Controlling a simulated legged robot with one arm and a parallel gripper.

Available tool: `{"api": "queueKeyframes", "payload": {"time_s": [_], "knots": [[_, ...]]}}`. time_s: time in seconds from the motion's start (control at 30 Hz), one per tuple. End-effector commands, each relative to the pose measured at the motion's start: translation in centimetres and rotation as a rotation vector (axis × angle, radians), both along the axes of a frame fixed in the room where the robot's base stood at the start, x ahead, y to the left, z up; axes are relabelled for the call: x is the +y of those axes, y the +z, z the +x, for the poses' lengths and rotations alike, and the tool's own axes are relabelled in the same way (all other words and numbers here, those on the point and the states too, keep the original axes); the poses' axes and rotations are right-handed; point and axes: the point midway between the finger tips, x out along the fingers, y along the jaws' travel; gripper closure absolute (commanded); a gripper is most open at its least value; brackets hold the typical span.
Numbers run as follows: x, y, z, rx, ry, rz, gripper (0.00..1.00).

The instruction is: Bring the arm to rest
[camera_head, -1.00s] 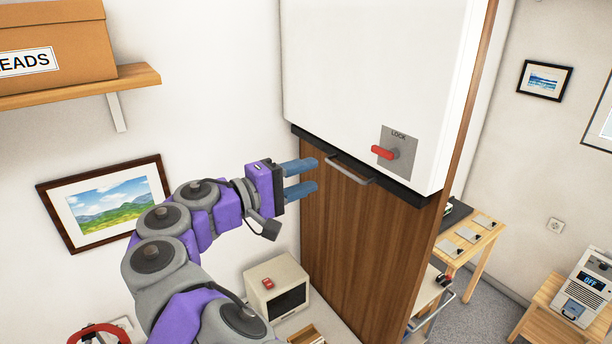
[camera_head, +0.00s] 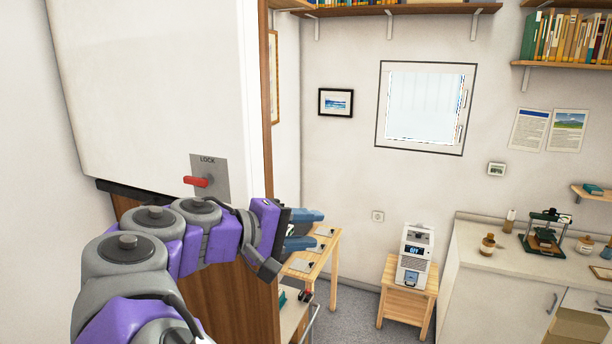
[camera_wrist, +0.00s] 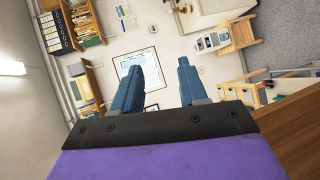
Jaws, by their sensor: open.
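My gripper (camera_head: 305,229) is open and empty, with its two blue fingers apart and pointing right in the head view. My purple and grey arm is stretched out in front of the white cabinet with the LOCK plate (camera_head: 219,180). The gripper is just right of the cabinet's wooden side edge in the picture; I cannot tell the gap between them. In the wrist view, the gripper (camera_wrist: 158,75) shows both blue fingers with nothing between them but the far room.
The white cabinet (camera_head: 150,90) with a red lever (camera_head: 196,181) is close on the left. A wooden table (camera_head: 325,245) lies behind the gripper. A device (camera_head: 415,255) stands on a small stool (camera_head: 408,290). A counter (camera_head: 490,255) is at the right. Grey floor shows between.

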Motion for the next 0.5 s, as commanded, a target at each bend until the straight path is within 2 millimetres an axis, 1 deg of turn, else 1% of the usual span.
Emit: {"api": "queueKeyframes", "payload": {"time_s": [0.03,0.07,0.1,0.17,0.2,0.27,0.3,0.33,0.37,0.4,0.47,0.5], "knots": [[-3.5,-1.7,-0.8,0.025,-0.063,0.042,0.57],[-5.2,-2.5,-1.3,0.038,-0.092,0.070,0.57],[-7.5,-3.7,-2.1,0.059,-0.134,0.111,0.57],[-10.6,-5.7,-3.5,0.089,-0.193,0.175,0.57],[-12.7,-7.2,-4.8,0.111,-0.234,0.221,0.57],[-15.3,-9.7,-6.8,0.144,-0.290,0.295,0.57],[-16.8,-11.5,-8.3,0.166,-0.327,0.346,0.57],[-17.8,-12.8,-9.4,0.181,-0.350,0.389,0.57],[-18.7,-14.3,-10.7,0.198,-0.376,0.429,0.57],[-19.7,-16.2,-12.3,0.218,-0.404,0.487,0.57],[-20.8,-19.3,-14.9,0.253,-0.446,0.573,0.57],[-21.2,-21.4,-16.6,0.274,-0.471,0.634,0.57]]}}
